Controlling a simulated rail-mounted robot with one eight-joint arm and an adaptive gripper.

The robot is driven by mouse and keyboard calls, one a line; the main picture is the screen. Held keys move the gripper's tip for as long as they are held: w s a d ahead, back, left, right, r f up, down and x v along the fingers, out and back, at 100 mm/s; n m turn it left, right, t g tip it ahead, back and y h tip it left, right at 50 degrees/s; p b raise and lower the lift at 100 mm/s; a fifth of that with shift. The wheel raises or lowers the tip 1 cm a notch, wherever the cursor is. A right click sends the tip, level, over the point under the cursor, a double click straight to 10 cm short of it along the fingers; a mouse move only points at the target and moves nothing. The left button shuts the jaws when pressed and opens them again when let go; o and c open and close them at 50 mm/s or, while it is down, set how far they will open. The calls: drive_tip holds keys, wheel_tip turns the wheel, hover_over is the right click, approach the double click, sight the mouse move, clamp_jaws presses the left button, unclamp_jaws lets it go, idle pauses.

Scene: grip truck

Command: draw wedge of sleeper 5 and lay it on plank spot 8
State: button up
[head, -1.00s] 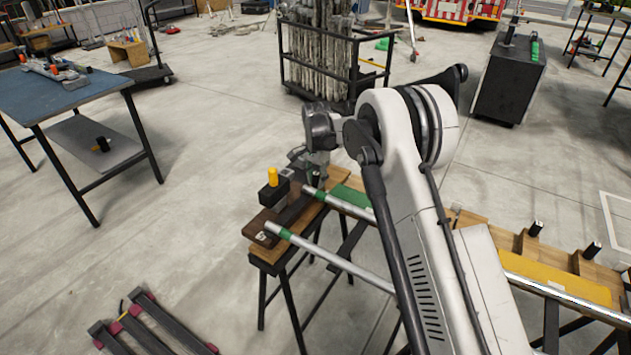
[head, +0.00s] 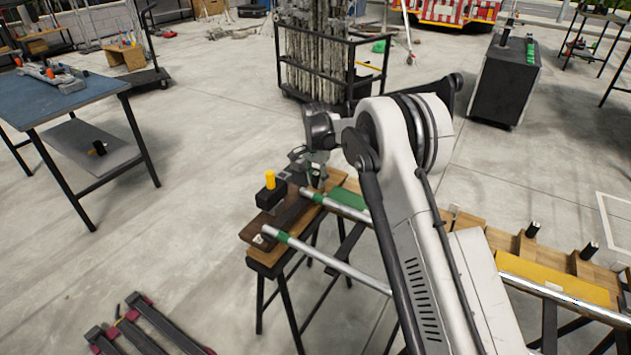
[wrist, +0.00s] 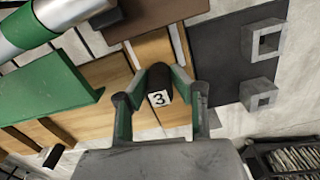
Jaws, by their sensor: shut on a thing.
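My gripper (wrist: 158,105) is shut on a dark, rounded piece (wrist: 154,73) in the wrist view. A white tag with a black 3 (wrist: 159,98) shows between the fingers, at the near side of that piece. I cannot tell whether this piece is the wedge of sleeper 5; no 5 or 8 is readable. In the head view my gripper (head: 318,180) is over the far left end of the wooden trestle bench, partly hidden by my arm. Black upright pegs (head: 533,229) stand by wooden blocks (head: 524,246) at the right. A dark brown board (head: 252,231) lies at the bench's left end.
Dark rails (head: 150,335) lie on the floor.

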drive_tip(key=shift+w+d, duration=0.35)
drive_tip(key=shift+w, duration=0.2)
drive_tip(key=shift+w+d, duration=0.3)
drive_tip(key=shift+w, duration=0.2)
idle(0.4)
wheel_tip(320, 180, up, 7)
drive_tip(key=p, duration=0.2)
idle(0.9)
drive_tip(key=shift+a, duration=0.15)
